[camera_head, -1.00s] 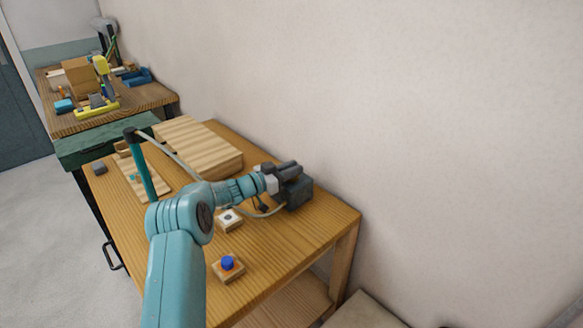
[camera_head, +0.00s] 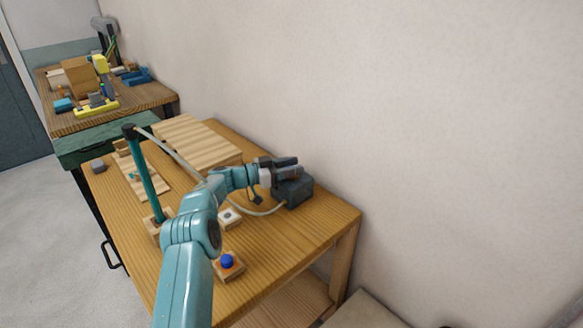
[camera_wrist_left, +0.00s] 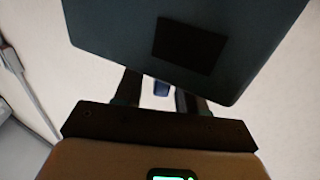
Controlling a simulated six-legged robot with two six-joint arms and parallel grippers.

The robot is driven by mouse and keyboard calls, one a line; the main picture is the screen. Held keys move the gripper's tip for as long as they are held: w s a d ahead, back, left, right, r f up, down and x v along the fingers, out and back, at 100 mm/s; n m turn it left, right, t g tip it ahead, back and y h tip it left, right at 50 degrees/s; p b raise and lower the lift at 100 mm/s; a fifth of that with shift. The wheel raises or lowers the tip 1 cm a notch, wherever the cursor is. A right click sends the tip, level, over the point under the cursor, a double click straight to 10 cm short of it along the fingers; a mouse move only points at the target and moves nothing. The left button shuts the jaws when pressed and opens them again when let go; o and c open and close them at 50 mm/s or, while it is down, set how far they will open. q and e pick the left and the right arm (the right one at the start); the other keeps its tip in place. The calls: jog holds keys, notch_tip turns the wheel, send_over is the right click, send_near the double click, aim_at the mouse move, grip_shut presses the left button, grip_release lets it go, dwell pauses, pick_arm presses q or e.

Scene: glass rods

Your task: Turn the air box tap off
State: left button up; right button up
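The air box (camera_head: 295,192) is a dark grey box at the right back of the near table, close to the wall. My left gripper (camera_head: 287,166) is at its top left side in the head view. In the left wrist view a large dark panel (camera_wrist_left: 120,40), seemingly the air box, covers the fingertips. The left fingers (camera_wrist_left: 158,95) stand apart there, with a small dark blue piece (camera_wrist_left: 161,88) between them, perhaps the tap; I cannot tell if they touch it. The tap is not clear in the head view. My right gripper is not in view.
A pale hose (camera_head: 255,212) runs to the air box. A teal post (camera_head: 147,178) and a slatted wooden box (camera_head: 197,143) stand left. The table's right front is clear.

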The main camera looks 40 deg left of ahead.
pick_arm(q)
notch_tip(320, 180, up, 20)
jog(key=p, duration=0.5)
